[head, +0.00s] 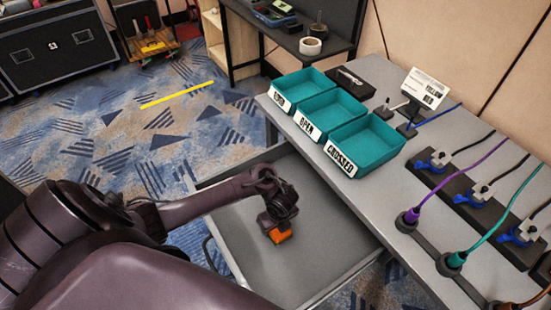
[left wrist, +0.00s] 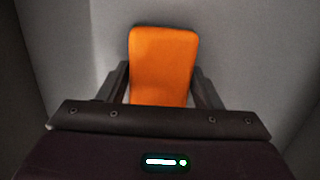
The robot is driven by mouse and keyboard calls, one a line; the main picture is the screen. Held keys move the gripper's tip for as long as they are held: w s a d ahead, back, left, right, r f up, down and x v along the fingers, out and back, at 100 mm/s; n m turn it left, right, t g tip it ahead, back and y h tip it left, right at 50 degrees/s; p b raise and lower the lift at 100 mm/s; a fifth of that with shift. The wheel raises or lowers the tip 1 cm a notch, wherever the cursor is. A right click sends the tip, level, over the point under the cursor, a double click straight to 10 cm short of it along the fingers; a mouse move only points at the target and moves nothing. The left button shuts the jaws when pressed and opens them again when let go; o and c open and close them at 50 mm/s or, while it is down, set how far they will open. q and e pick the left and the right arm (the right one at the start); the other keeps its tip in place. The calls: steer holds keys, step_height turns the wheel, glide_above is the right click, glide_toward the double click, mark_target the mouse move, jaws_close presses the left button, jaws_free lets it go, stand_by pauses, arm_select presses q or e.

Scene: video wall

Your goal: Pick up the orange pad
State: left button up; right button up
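The orange pad (head: 281,236) lies in the open grey drawer (head: 330,262), partly hidden by my left gripper in the head view. My left gripper (head: 277,222) is right over the pad, pointing down. In the left wrist view the orange pad (left wrist: 163,62) shows between the two dark fingers of my left gripper (left wrist: 163,88), one finger at each side. The fingers stand wide apart, near the pad's edges; whether they touch it I cannot tell. My right gripper is not in view.
Three teal bins (head: 365,141), with labels including OPEN and CROSSED, stand on the grey table (head: 385,212) above the drawer. Cables and plugs (head: 455,260) line the table's right side. The drawer walls surround my left gripper; the drawer floor is otherwise clear.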

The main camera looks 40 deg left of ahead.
arm_select(q)
steer(key=c, duration=0.4)
steer(key=shift+o, duration=0.2)
steer(key=shift+r, duration=0.1)
step_height(320, 180, up, 10)
steer(key=p, duration=0.5)
steer(key=shift+w+p, duration=0.1)
steer(key=shift+p, duration=0.25)
step_height(320, 180, up, 10)
steer(key=p, duration=0.9)
